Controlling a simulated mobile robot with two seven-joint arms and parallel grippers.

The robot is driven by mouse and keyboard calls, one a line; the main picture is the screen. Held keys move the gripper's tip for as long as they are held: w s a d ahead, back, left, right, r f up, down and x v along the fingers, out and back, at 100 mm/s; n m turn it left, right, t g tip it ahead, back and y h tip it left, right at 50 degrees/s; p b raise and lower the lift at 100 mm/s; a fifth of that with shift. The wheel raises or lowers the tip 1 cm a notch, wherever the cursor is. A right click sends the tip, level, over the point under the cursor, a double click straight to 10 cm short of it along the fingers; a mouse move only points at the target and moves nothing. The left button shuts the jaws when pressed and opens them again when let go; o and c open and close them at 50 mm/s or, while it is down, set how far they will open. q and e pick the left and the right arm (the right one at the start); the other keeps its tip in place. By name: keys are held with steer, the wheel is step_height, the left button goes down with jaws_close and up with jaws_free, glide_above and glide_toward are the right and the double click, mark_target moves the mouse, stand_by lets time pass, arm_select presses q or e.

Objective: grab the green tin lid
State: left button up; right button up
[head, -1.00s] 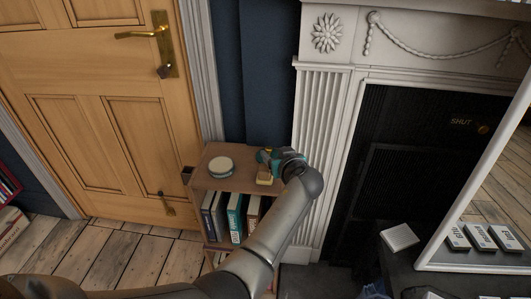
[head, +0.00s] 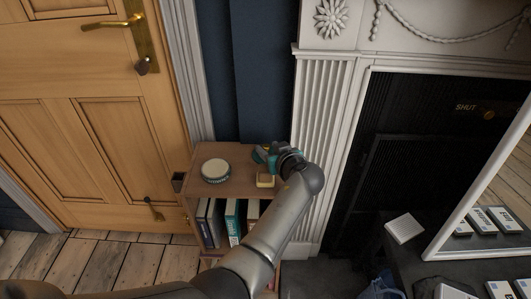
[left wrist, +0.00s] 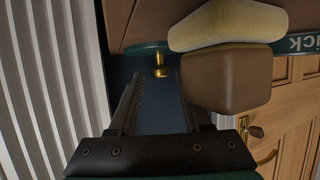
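A dark green lid (left wrist: 142,49) with a brass knob (left wrist: 160,66) shows at the shelf top's edge in the left wrist view, partly hidden by a brush. In the head view my left gripper (head: 268,157) covers most of it; only a yellowish bit of the knob shows. My left gripper is open, its two fingers (left wrist: 157,76) apart and empty, with the knob ahead between the tips. It hangs over the back right of the small bookcase top. My right gripper is not in view.
A round cream-topped tin (head: 216,170) stands left on the bookcase top (head: 240,154). The brush (head: 265,181), with pale bristles and brown block (left wrist: 225,80), is close beside the right finger. The white fluted fireplace surround (head: 320,140) stands close right.

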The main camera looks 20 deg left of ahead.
arm_select(q)
jaws_close()
steer(key=shift+a+r, duration=0.1)
steer(key=shift+a, duration=0.05)
stand_by(0.4)
